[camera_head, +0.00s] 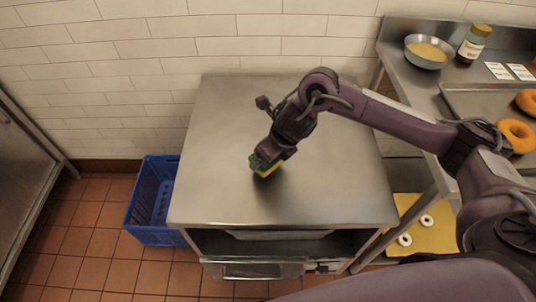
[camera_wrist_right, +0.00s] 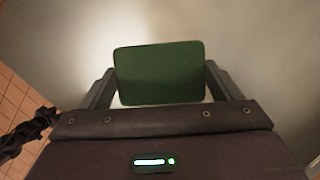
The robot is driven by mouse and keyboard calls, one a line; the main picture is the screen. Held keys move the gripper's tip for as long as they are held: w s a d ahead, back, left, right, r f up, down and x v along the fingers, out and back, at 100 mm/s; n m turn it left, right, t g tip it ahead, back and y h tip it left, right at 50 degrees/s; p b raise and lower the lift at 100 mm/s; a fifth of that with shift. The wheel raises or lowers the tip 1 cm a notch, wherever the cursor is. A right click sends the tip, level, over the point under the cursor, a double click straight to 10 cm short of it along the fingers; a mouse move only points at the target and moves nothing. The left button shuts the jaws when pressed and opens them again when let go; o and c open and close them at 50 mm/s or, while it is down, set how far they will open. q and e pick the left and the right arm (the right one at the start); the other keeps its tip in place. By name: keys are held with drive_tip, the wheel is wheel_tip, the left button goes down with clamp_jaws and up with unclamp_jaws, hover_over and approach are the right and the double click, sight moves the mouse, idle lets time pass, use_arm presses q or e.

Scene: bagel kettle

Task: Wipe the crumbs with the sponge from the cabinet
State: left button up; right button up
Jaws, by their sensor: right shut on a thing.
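My right gripper (camera_head: 266,161) is shut on a sponge (camera_head: 266,170) with a green side and a yellow side. It holds the sponge low at the steel cabinet top (camera_head: 220,130), near the middle; I cannot tell if the sponge touches the surface. In the right wrist view the green face of the sponge (camera_wrist_right: 158,74) shows between the two fingers of the gripper (camera_wrist_right: 160,85). No crumbs can be made out on the visible cabinet top. My left gripper is not in view.
A blue crate (camera_head: 150,200) stands on the tiled floor left of the cabinet. To the right, a steel counter (camera_head: 420,90) holds a bowl (camera_head: 427,52), a jar (camera_head: 473,43) and a tray with bagels (camera_head: 516,135). A white tiled wall stands behind.

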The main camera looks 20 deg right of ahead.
drive_tip(key=shift+w+r, duration=0.1)
drive_tip(key=shift+r, duration=0.6)
drive_tip(key=shift+a+r+p, duration=0.1)
drive_tip(key=shift+r+p, duration=0.25)
drive_tip(key=shift+p, duration=0.15)
wheel_tip(320, 180, up, 2)
drive_tip(key=shift+r+p, duration=0.1)
drive_tip(key=shift+p, duration=0.7)
drive_tip(key=shift+r, duration=0.25)
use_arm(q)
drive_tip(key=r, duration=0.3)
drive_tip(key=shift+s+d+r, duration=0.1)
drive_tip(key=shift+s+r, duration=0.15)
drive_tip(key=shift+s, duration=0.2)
